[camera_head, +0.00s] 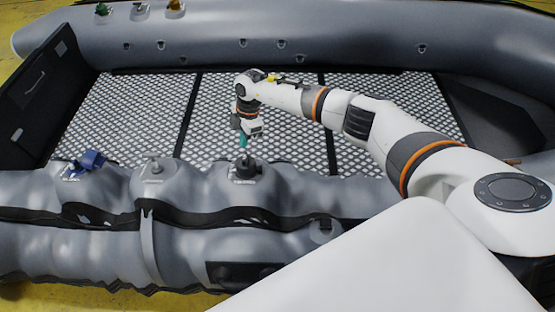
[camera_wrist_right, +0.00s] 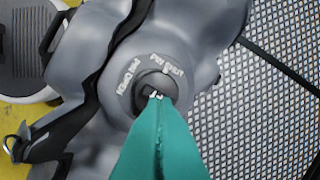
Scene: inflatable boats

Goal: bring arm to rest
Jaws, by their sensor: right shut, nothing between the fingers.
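My right arm reaches in from the right over the boat's deck in the head view. My right gripper (camera_head: 244,141) points down just above the black valve (camera_head: 244,171) on the near grey tube. Its teal fingers are pressed together with nothing between them. In the right wrist view the shut fingertips (camera_wrist_right: 158,104) overlap the lower part of the valve's black centre (camera_wrist_right: 154,84), with white lettering around it. I cannot tell whether they touch it. My left gripper is out of view.
The near tube (camera_head: 180,240) also carries a grey valve (camera_head: 153,166) and a blue valve piece (camera_head: 87,162). The far tube (camera_head: 300,35) has green, grey and orange valve pieces at its left end. The patterned deck (camera_head: 150,105) between the tubes looks clear apart from my arm above it.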

